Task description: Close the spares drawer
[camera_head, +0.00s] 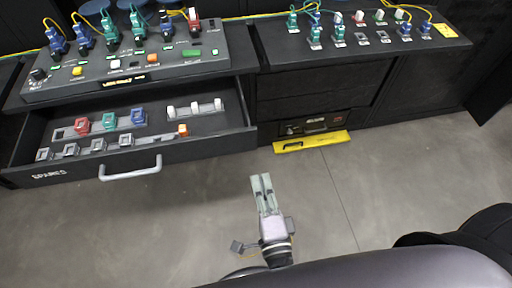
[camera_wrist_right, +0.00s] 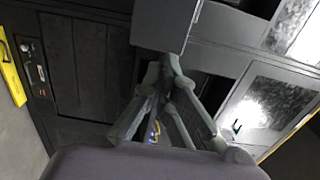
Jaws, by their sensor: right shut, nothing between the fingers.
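The spares drawer (camera_head: 72,176) stands pulled out below the left console in the head view, with a light grey bar handle (camera_head: 131,171) on its dark front. Inside it sit red, teal and blue parts, several grey frames, white pieces and an orange piece. My right gripper (camera_head: 262,181) is shut and empty, over open floor to the right of the handle and apart from it. In the right wrist view my right gripper's fingers (camera_wrist_right: 165,110) show in front of dark cabinets; the drawer does not show there. My left gripper is not in view.
A console with plugs and buttons (camera_head: 130,75) is above the drawer. A second bench (camera_head: 360,45) with connectors is at the right. A yellow strip (camera_head: 311,142) lies at the base of the cabinet. The grey floor in front is clear.

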